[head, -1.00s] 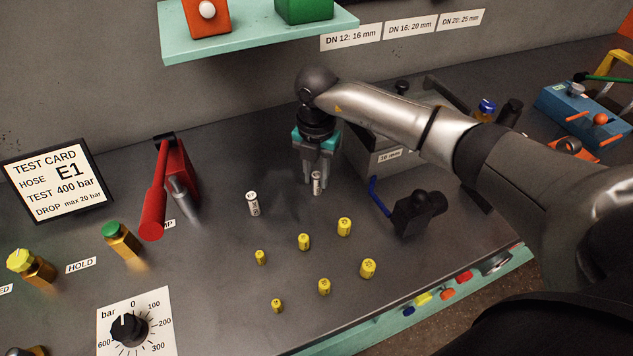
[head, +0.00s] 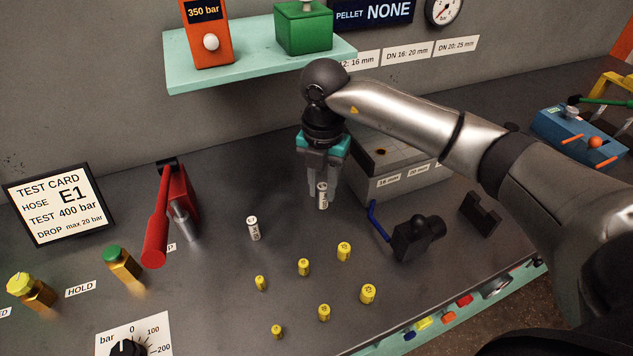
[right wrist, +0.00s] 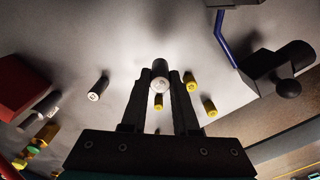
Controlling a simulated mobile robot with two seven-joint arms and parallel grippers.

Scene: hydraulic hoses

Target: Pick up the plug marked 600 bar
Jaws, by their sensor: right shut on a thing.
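My right gripper (head: 322,190) is shut on a white plug (head: 322,196) with dark marking and holds it upright, seemingly a little above the bench. The held white plug also shows between the fingers in the right wrist view (right wrist: 160,76). Its marking is too small to read. A second white plug (head: 254,228) stands on the bench to the left, and it also shows in the right wrist view (right wrist: 98,88); I cannot read its marking clearly. My left gripper is not in view.
Several yellow plugs (head: 344,251) stand in front on the bench. A grey box (head: 385,180) with holes is right behind the gripper, and a black valve with a blue lever (head: 411,238) is to its right. A red hand lever (head: 157,215) stands left. A turquoise shelf (head: 260,66) hangs behind.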

